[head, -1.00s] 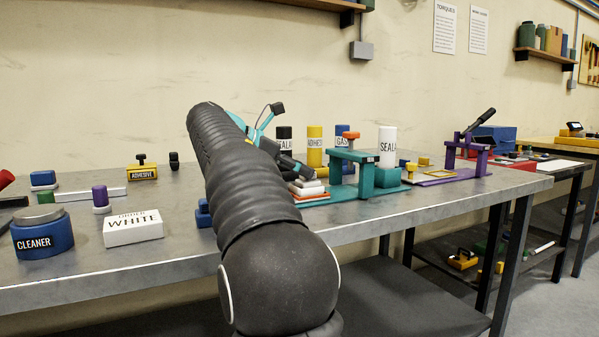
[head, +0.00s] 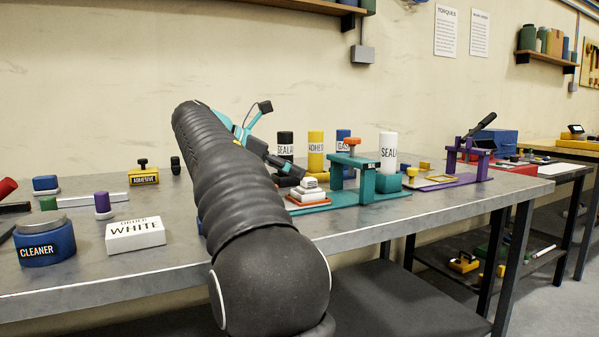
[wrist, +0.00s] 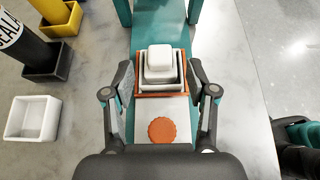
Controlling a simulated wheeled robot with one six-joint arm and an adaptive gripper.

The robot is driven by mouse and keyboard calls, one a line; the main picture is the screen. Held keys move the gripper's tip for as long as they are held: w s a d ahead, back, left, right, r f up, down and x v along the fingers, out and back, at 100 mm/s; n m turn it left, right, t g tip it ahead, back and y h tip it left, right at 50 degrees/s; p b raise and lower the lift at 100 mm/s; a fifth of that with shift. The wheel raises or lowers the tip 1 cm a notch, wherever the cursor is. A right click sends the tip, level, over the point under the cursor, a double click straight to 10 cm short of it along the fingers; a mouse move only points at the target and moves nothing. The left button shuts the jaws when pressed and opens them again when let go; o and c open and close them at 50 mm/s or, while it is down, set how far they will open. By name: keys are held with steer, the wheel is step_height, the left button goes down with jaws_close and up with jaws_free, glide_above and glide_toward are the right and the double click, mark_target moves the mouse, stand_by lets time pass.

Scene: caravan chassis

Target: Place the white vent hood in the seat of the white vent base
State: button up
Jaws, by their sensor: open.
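The white vent hood (wrist: 159,61), a small block with rounded corners, sits upright on the white vent base (wrist: 144,85) in the wrist view. The base's raised rim shows around it, with an orange layer beneath. I cannot tell how deep the hood sits. In the head view the hood (head: 309,182) tops the stepped white stack on the teal fixture. My gripper (wrist: 161,80) is open, one finger on each side of the stack, apart from the hood and holding nothing. In the head view my arm hides part of the bench.
A teal fixture (head: 352,159) with an upright frame stands beside the stack. Sealant, adhesive (head: 316,150) and other bottles stand behind. An empty white tray (wrist: 32,118) lies left in the wrist view. An orange round knob (wrist: 162,130) lies nearer the wrist camera.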

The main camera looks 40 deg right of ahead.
steer(key=p+v, duration=0.2)
steer(key=v, duration=0.6)
steer(key=shift+a+r, duration=0.15)
steer(key=shift+a, duration=0.2)
